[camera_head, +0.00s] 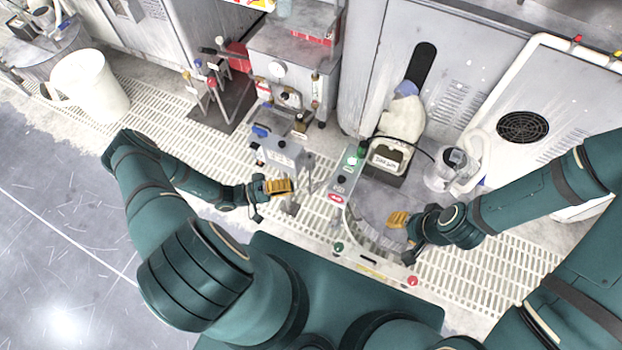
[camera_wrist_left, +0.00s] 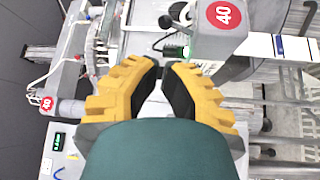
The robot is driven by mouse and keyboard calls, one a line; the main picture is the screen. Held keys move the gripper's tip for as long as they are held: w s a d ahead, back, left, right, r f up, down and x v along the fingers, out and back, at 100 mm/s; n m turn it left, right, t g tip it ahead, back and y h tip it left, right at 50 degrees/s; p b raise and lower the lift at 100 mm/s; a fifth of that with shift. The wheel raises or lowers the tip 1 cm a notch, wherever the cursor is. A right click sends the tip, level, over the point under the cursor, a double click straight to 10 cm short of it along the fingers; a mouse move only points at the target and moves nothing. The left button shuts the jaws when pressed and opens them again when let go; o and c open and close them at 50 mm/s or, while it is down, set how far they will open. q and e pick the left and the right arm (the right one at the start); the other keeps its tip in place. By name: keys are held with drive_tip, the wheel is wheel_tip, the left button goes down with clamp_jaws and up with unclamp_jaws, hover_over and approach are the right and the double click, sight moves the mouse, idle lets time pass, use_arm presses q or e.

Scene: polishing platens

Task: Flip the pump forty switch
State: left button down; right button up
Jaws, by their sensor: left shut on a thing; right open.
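My left gripper (camera_head: 291,186) is in front of a small grey machine head (camera_head: 284,157). In the left wrist view its yellow ridged fingers (camera_wrist_left: 162,72) are nearly together, and what lies between their tips is hidden. Just past the tips is a small green-lit part (camera_wrist_left: 180,51), possibly the switch; I cannot tell whether they touch it. Beside it is a grey housing (camera_wrist_left: 226,42) with a red round label (camera_wrist_left: 225,14) reading 40. A second red 40 label (camera_wrist_left: 46,103) is at the lower left. My right gripper (camera_head: 396,220) is open over the round grey platen (camera_head: 372,202).
A white bucket (camera_head: 100,88) stands at the far left.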

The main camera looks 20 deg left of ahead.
sight(340, 177)
use_arm(q)
drive_tip(key=x, duration=1.3)
drive_tip(key=shift+w+d+b, duration=0.1)
drive_tip(key=shift+b, duration=0.2)
drive_tip(key=shift+r, duration=0.1)
drive_tip(key=shift+w+r+n+p, duration=0.1)
drive_tip(key=shift+w+n+p, duration=0.15)
drive_tip(key=shift+p, duration=0.2)
